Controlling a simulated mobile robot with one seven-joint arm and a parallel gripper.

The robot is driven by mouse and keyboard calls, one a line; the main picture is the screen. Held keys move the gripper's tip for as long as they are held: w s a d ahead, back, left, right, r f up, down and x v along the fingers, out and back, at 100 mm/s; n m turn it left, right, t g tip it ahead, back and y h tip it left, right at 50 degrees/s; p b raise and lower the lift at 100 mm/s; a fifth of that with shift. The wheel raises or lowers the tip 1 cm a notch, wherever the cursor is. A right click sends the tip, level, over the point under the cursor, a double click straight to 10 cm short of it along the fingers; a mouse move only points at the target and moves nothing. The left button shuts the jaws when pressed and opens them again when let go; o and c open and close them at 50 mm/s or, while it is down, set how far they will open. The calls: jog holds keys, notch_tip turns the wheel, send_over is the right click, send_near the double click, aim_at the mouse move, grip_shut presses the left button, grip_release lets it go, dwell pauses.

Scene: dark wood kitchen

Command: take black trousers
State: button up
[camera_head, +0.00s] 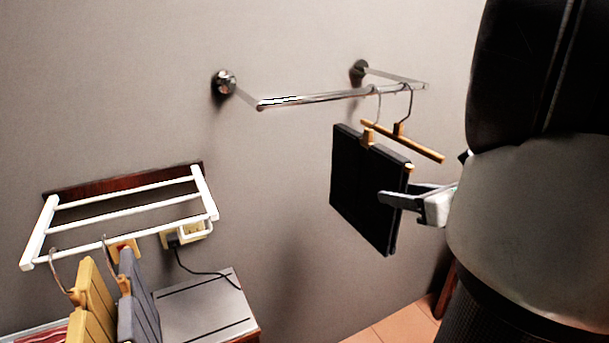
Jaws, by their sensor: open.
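The black trousers (358,185) hang folded over a wooden hanger hooked on a metal wall rail (320,97). My gripper (385,198) comes in from the right, at the right edge of the trousers, about halfway down. Its fingers overlap the trousers in the head view. I cannot tell whether they touch or straddle the cloth. My gripper is open. A second wooden hanger (425,147), empty, hangs on the rail just right of the trousers. My arm covers the right side of the view.
A white wall rack (125,210) at the left holds hangers with yellow (90,305) and grey (138,300) folded garments. A grey-topped cabinet (205,305) stands below, with a black cord from a wall outlet. The wall between the rack and the trousers is clear.

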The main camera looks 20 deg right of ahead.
aim_at(388, 189)
jog(key=x, duration=0.4)
jog(key=shift+w+a+r, duration=0.15)
jog(key=shift+w+r, duration=0.05)
jog(key=shift+w, duration=0.1)
jog(key=shift+c, duration=0.4)
grip_shut()
